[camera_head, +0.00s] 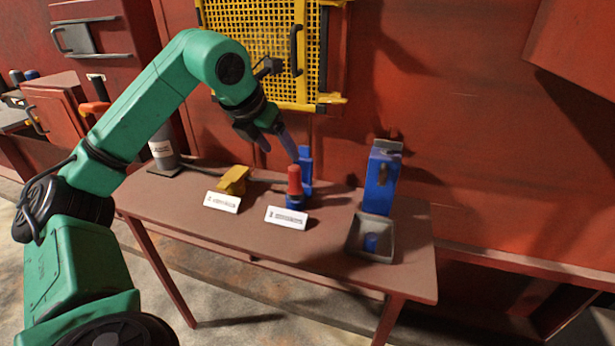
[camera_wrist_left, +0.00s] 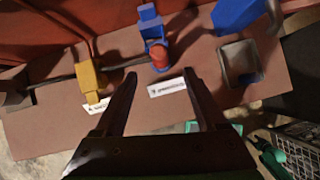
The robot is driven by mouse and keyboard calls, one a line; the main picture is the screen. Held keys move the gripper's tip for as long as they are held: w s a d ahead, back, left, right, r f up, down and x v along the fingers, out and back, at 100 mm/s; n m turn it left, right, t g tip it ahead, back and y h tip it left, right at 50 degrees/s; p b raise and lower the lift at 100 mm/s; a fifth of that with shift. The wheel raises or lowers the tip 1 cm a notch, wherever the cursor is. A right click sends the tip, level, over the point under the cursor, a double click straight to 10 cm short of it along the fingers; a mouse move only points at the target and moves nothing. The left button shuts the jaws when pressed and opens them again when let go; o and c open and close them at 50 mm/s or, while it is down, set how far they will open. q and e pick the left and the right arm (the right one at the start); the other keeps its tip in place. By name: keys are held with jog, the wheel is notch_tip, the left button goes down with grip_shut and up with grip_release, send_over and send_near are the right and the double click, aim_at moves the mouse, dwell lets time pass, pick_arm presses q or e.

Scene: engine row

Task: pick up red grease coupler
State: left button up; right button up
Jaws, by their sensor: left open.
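The red grease coupler (camera_head: 295,180) stands upright in a blue holder (camera_head: 306,165) at the middle of the brown table (camera_head: 330,235). In the left wrist view the coupler (camera_wrist_left: 160,60) shows beyond the fingertips, between their lines. My left gripper (camera_head: 276,145) is above the table, up and to the left of the coupler in the head view, and apart from it. Its two fingers are spread, with nothing between them; the gripper also shows in the left wrist view (camera_wrist_left: 158,78). My right gripper is in neither view.
A yellow block (camera_head: 233,180) stands left of the coupler. White labels (camera_head: 286,217) lie at the front. A blue device (camera_head: 381,180) and a grey tray (camera_head: 357,245) with a blue piece are at the right. A yellow mesh panel (camera_head: 255,45) hangs behind.

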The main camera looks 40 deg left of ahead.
aim_at(295, 179)
pick_arm(q)
jog(key=x, duration=0.6)
jog(key=shift+s+f+b, duration=0.15)
jog(key=shift+f+b, duration=0.15)
jog(key=shift+f, duration=0.25)
jog(key=x, duration=0.6)
jog(key=shift+a+f, duration=0.2)
jog(key=shift+f, duration=0.2)
jog(key=shift+r, duration=0.1)
grip_shut()
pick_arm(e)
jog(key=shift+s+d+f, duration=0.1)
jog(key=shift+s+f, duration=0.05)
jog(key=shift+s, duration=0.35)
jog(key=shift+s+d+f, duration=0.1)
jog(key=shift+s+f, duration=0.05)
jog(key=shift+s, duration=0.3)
